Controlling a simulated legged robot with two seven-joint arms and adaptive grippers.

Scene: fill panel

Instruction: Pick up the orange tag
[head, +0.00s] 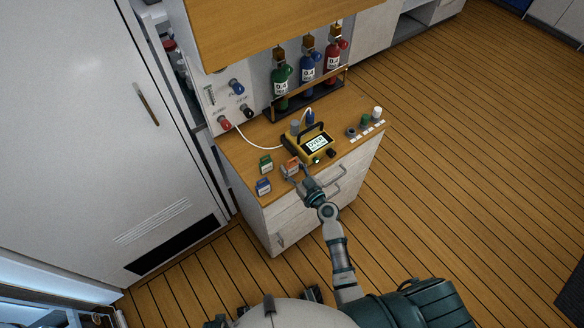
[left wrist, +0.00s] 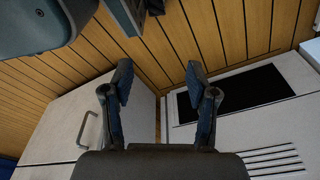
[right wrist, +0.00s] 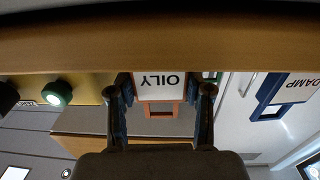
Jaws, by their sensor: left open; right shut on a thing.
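The orange tag (head: 291,164) is at the front edge of the wooden counter in the head view. In the right wrist view the orange tag (right wrist: 161,109) has a white label reading OILY, upside down. My right gripper (head: 294,174) is shut on it, with one finger (right wrist: 160,97) on each side. Whether the tag is clear of the counter I cannot tell. My left gripper (left wrist: 160,90) is open and empty, over the floor and white cabinet fronts in its wrist view.
A green tag (head: 265,165) and a blue tag (head: 263,187) stand left of the orange one. A yellow device (head: 309,143) with a screen and handle stands close behind. Bottles (head: 307,68) stand in a rack at the back. Drawer handles (head: 336,181) project from the cabinet front.

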